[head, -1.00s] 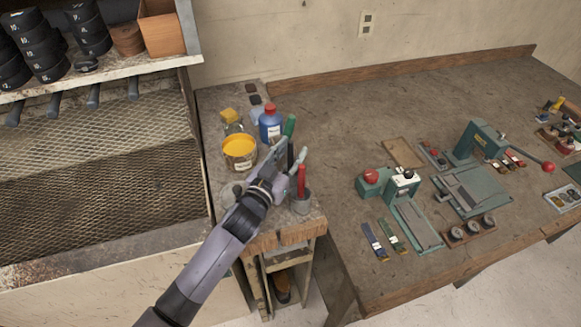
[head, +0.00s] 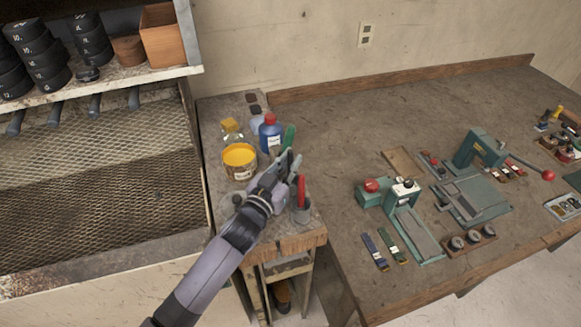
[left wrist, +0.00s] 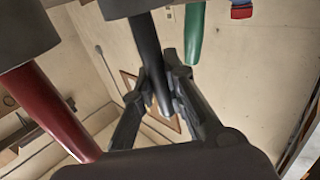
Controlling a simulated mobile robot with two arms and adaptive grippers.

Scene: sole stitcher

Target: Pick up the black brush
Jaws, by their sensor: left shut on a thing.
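The black brush shows as a black handle (left wrist: 147,55) in the left wrist view, between the two fingers of my left gripper (left wrist: 155,88). The fingers are shut on it. In the head view my left gripper (head: 288,165) is over the small wooden side bench, and it hides the black brush. A red handle (head: 301,190) stands just right of the gripper in a grey cup (head: 301,215). A green handle (head: 290,136) stands just behind the gripper. My right gripper is not in view.
A yellow-topped tin (head: 240,158) and a blue bottle (head: 271,133) stand close behind and left of my gripper. The workbench (head: 330,130) to the right holds green machines (head: 475,205). A mesh-fronted rack (head: 90,190) stands at left.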

